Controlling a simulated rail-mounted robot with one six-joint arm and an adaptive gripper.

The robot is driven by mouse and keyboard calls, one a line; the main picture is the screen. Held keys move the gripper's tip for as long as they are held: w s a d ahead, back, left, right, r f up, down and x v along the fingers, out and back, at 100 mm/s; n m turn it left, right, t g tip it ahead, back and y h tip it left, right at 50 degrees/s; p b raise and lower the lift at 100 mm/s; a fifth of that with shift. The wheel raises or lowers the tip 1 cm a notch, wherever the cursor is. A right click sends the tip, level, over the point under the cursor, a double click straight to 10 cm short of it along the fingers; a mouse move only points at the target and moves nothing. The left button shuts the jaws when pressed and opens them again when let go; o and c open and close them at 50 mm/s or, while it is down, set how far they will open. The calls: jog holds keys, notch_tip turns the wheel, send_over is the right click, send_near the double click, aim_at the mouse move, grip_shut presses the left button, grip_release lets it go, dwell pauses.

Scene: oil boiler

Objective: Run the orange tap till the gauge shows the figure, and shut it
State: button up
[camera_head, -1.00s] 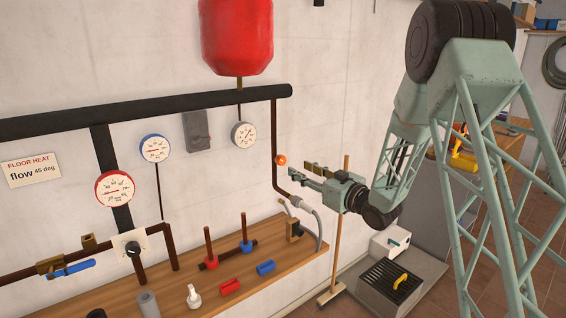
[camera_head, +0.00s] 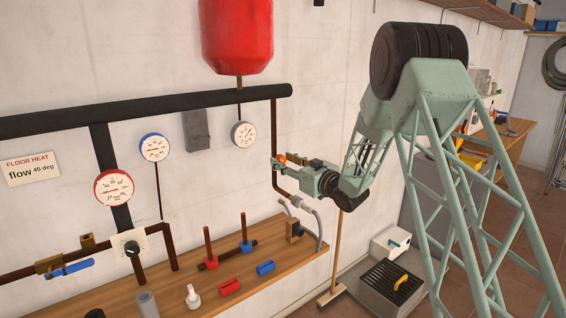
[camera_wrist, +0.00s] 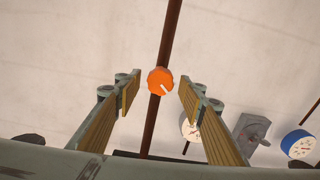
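The orange tap (camera_head: 281,158) is a round knob with a white mark, on the thin brown pipe below the right end of the black pipe. It also shows in the wrist view (camera_wrist: 160,81). My gripper (camera_head: 279,162) is at the tap, and in the wrist view its fingers (camera_wrist: 157,95) are spread wide, one on each side of the knob, with visible gaps. It holds nothing. A white gauge with a grey rim (camera_head: 244,134) hangs left of the tap. A blue-rimmed gauge (camera_head: 154,148) and a red-rimmed gauge (camera_head: 114,188) are further left; their readings are too small to tell.
A sign (camera_head: 30,169) reads "FLOOR HEAT flow 45 deg". A red tank (camera_head: 237,35) hangs above the black pipe. The wooden shelf (camera_head: 185,280) below carries red and blue pieces. A grey hose (camera_head: 318,225) and a broom handle (camera_head: 338,250) are below my gripper.

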jog(key=shift+w+a, duration=0.1)
jog(key=shift+w, duration=0.05)
jog(key=shift+c, duration=0.5)
jog(key=c, duration=0.8)
jog(key=shift+m, duration=0.4)
jog(key=m+p, duration=0.1)
jog(key=m, duration=0.2)
jog(key=shift+m, duration=0.4)
jog(key=shift+w+m+p, duration=0.1)
jog(key=shift+m+p, duration=0.9)
jog(key=shift+m, duration=1.5)
